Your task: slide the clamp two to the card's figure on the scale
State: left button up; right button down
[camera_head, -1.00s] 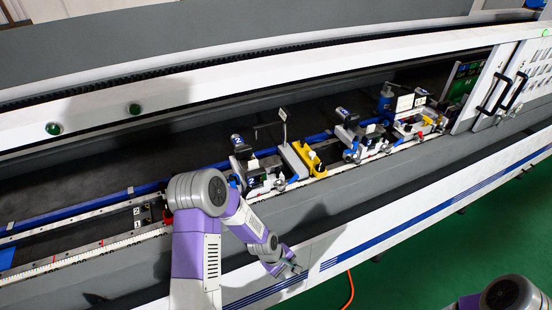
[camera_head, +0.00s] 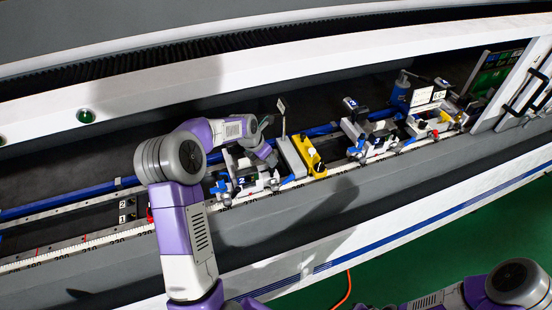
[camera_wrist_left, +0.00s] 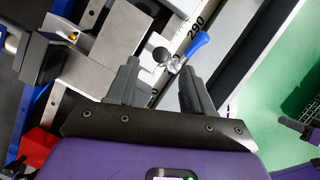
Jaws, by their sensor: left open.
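Clamp two (camera_head: 243,182), a grey block with a "2" plate and blue levers, sits on the rail left of the yellow block. My left gripper (camera_head: 266,158) is over the clamp's back right side, pointing down. In the left wrist view my left gripper (camera_wrist_left: 160,85) is open, its fingers on either side of a black ball knob (camera_wrist_left: 160,54); a blue lever (camera_wrist_left: 194,45) lies just ahead. I cannot tell whether they touch. The white scale (camera_wrist_left: 193,28) shows "290" beside the lever. Of my right side, only arm parts show at the lower right.
The yellow block (camera_head: 308,156) with black knobs stands just right of clamp two. Another clamp (camera_head: 374,140) marked "3" stands further right. A small card on a post (camera_head: 282,106) rises behind. White panels (camera_head: 428,96) stand at the right. The rail left of clamp two is partly hidden by my arm.

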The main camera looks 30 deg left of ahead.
pick_arm(q)
jog(key=shift+s+d+f, duration=0.1)
jog(key=shift+f, duration=0.55)
jog(key=shift+s+d+f, duration=0.1)
jog(key=shift+f, duration=0.5)
jog(key=w+f, duration=0.2)
jog(key=f, duration=0.1)
jog(key=shift+w+d+f+p, duration=0.1)
jog(key=shift+w+d+p, duration=0.1)
jog(key=shift+p, duration=0.1)
jog(key=shift+s, duration=0.3)
jog(key=shift+w+f, duration=0.15)
jog(key=shift+w, duration=0.05)
grip_shut()
